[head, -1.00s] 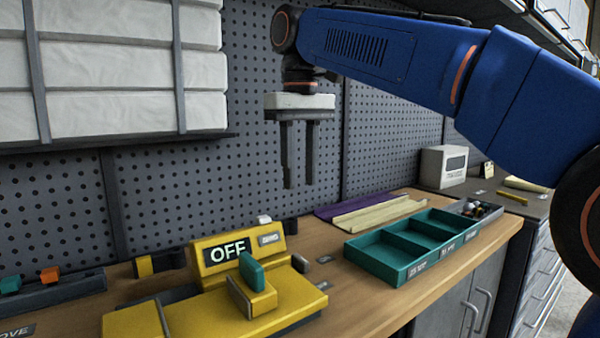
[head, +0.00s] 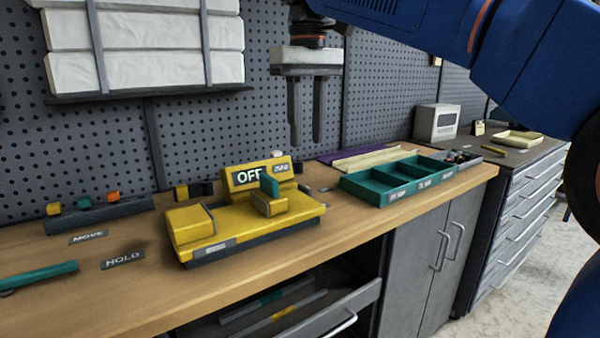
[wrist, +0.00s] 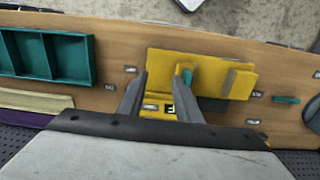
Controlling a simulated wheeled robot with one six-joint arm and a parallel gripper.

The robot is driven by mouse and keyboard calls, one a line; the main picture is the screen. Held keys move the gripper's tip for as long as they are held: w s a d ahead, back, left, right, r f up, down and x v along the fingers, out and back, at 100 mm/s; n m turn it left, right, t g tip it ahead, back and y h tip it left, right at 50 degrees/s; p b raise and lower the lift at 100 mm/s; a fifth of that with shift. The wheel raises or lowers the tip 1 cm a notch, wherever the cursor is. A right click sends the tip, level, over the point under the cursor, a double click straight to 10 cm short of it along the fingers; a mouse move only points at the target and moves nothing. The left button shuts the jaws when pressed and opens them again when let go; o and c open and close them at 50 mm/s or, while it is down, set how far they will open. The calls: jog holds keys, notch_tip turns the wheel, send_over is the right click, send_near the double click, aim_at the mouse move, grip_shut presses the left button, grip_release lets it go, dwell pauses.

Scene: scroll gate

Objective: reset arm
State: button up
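My gripper (head: 307,112) hangs from my blue arm with its two fingers pointing down, above the back of the bench and to the right of the yellow device. The fingers are apart with nothing visible between them. In the wrist view my gripper (wrist: 158,95) also shows spread fingers, with the yellow device (wrist: 205,72) below. In the head view the yellow device (head: 240,222) sits on the bench and bears an "OFF" sign (head: 249,176) and an upright teal-topped lever (head: 270,192). My gripper is clear of it.
A teal compartment tray (head: 400,180) stands on the wooden bench (head: 120,285) to the right. A rack with colored pieces (head: 95,213) and a teal rod (head: 40,274) are at the left. A drawer (head: 330,310) is open below. White packs (head: 145,45) hang on the pegboard.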

jog(key=s+d+f+m+t, duration=0.1)
jog(key=s+d+f+m, duration=0.15)
jog(key=d+f, duration=0.45)
jog(key=s+d+f+m+t, duration=0.1)
jog(key=s+d+f, duration=0.4)
jog(key=d, duration=0.5)
jog(key=s+d+f+m+t, duration=0.1)
jog(key=s+d+f, duration=0.2)
jog(key=f, duration=0.5)
jog(key=s+d+f+m+t, duration=0.1)
jog(key=s+d+f, duration=0.3)
jog(key=f, duration=0.3)
jog(key=s+d+f+m, duration=0.1)
jog(key=s+d+f, duration=0.2)
jog(key=s+f, duration=0.2)
notch_tip(320, 180, down, 4)
jog(key=shift+s+d+r+t, duration=0.2)
jog(key=shift+d+t, duration=0.15)
jog(key=shift+t, duration=0.05)
